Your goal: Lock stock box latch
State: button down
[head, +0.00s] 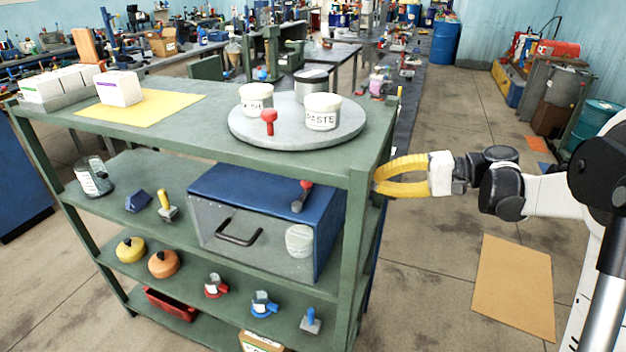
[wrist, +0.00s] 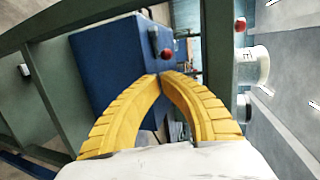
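The stock box (head: 262,185) is a blue box with a clear grey front and dark handle (head: 239,233), on the shelf under the rack's top. A dark latch lever with a red knob (head: 306,184) sits at the box's upper front right corner, tilted up. In the wrist view, the blue box (wrist: 105,60) is ahead and the red knob (wrist: 166,54) shows just beyond the fingertips. My gripper (head: 376,187) has yellow curved fingers and is at the rack's right side, by the corner post. In the wrist view, its fingertips (wrist: 163,75) come together with nothing visible between them.
The green rack's right front post (head: 356,230) stands between the box and my gripper in the head view. A round tray (head: 245,133) with jars is on top. A pale jar (head: 299,240) shows through the box front. Floor right of the rack is mostly free.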

aim_at(321, 195)
jog(key=shift+w+d+y, duration=0.3)
jog(key=shift+w+y, duration=0.2)
jog(key=shift+w, duration=0.05)
jog(key=b+x, duration=0.2)
jog(key=x, duration=0.4)
jog(key=b+x, duration=0.2)
jog(key=x, duration=0.4)
jog(key=shift+s+a+f, duration=0.1)
jog(key=shift+a+f, duration=0.15)
jog(key=shift+a+b, duration=0.5)
jog(key=shift+a, duration=0.25)
